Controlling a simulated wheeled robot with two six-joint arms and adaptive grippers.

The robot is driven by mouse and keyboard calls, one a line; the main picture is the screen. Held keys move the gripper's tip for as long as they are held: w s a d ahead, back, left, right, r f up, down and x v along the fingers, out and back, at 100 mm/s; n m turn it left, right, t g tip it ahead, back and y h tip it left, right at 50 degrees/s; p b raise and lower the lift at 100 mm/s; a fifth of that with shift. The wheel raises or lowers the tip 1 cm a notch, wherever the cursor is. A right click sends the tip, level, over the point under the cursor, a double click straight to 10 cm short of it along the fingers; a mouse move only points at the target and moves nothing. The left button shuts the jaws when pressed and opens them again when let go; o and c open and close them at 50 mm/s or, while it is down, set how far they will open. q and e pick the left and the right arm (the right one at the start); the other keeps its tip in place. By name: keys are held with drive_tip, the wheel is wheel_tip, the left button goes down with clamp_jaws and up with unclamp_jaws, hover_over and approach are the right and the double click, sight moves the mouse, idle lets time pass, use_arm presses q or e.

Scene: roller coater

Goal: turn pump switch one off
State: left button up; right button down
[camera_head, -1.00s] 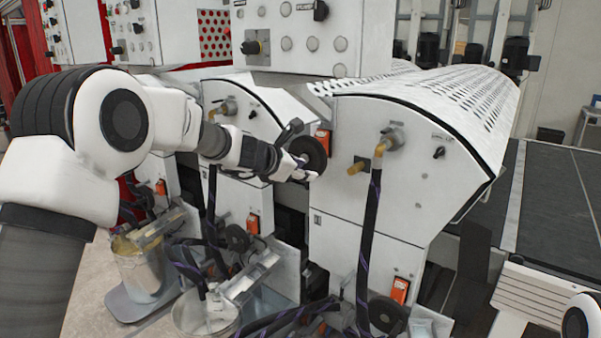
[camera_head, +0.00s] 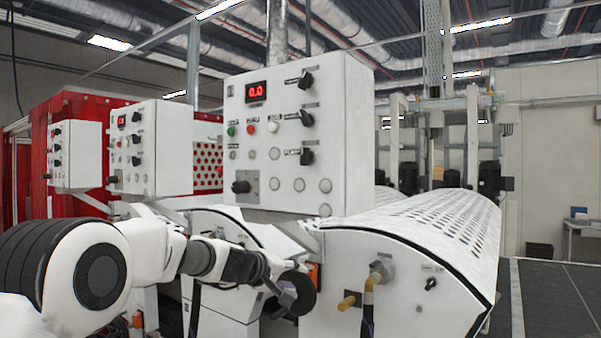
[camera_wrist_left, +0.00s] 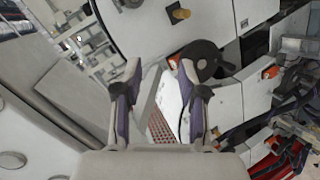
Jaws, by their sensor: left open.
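The nearest control box (camera_head: 290,140) carries three black rotary switches in a column: top (camera_head: 306,79), middle (camera_head: 305,117) and lower (camera_head: 306,156). Their labels are too small to read, so I cannot tell which is pump switch one. My left gripper (camera_head: 287,298) is below this box, near a black handwheel (camera_head: 301,291) on the machine front. In the left wrist view the left gripper (camera_wrist_left: 158,68) is open, with nothing between its fingers. The black handwheel (camera_wrist_left: 203,62) shows just beyond one fingertip. My right gripper is out of view.
The box also has a red display (camera_head: 256,91) and several push buttons. Similar boxes (camera_head: 150,148) stand to the left. A white machine cover (camera_head: 385,255) with a brass fitting (camera_head: 347,302) lies right of the gripper.

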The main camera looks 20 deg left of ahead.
use_arm(q)
drive_tip(key=s+r+m+t+b, duration=0.35)
drive_tip(key=r+m, duration=0.85)
drive_tip(key=r, duration=0.9)
drive_tip(key=t+p, duration=0.1)
drive_tip(key=p, duration=0.1)
approach(302, 153)
drive_tip(key=w, duration=0.3)
drive_tip(key=shift+m+h, duration=0.3)
drive_tip(key=p+x, duration=0.1)
drive_tip(key=x, duration=0.2)
drive_tip(key=p+x, duration=0.2)
drive_tip(key=x, duration=0.1)
drive_tip(key=shift+w+d+p, duration=0.25)
drive_tip(key=shift+d+p, duration=0.05)
drive_tip(key=shift+d, duration=0.15)
drive_tip(key=shift+s, duration=0.1)
clamp_jaws()
